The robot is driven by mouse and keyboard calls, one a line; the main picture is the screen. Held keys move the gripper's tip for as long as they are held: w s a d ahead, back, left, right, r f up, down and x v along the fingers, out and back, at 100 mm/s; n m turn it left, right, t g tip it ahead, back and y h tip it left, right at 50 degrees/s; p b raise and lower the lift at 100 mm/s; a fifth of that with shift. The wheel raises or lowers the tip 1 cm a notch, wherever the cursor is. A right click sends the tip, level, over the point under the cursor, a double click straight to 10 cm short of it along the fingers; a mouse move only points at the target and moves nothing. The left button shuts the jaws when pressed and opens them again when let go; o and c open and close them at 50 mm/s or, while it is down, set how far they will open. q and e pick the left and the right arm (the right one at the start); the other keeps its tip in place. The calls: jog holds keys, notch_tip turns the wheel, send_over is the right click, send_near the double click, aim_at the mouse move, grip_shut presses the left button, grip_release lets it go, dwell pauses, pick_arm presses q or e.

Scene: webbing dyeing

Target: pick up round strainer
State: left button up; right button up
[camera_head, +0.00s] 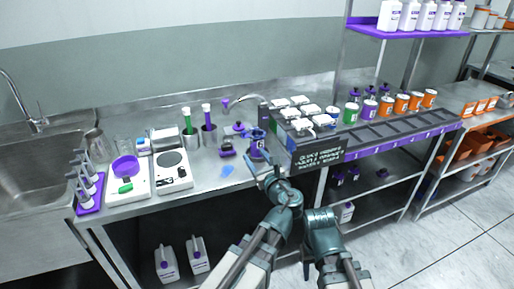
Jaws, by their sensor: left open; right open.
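I cannot surely pick out the round strainer. A small purple piece (225,103) stands at the back of the steel counter, too small to tell whether it is a strainer. A round purple bowl (126,166) sits on a white scale at the left. My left gripper (262,164) is open over the counter's front part, close to a purple jug-like vessel (258,143); I cannot tell whether they touch. My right gripper (306,262) is lower, in front of the counter, apart from the objects; its fingers are hard to make out.
A hotplate-like white device (172,172), cups with purple and green handles (208,132) and a blue patch (227,171) are on the counter. A black sign (318,156) and rack of white-lidded boxes (300,113) stand right of my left gripper. A sink (35,165) is far left.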

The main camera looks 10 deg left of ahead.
aim_at(244, 133)
pick_arm(q)
jog(key=shift+m+t, duration=0.5)
jog(key=shift+m, duration=0.3)
jog(key=x, duration=0.8)
jog(key=shift+w+r, duration=0.3)
jog(key=shift+w, duration=0.25)
jog(key=x, duration=0.5)
jog(key=shift+w+r, duration=0.1)
jog(key=shift+r, duration=0.1)
grip_shut()
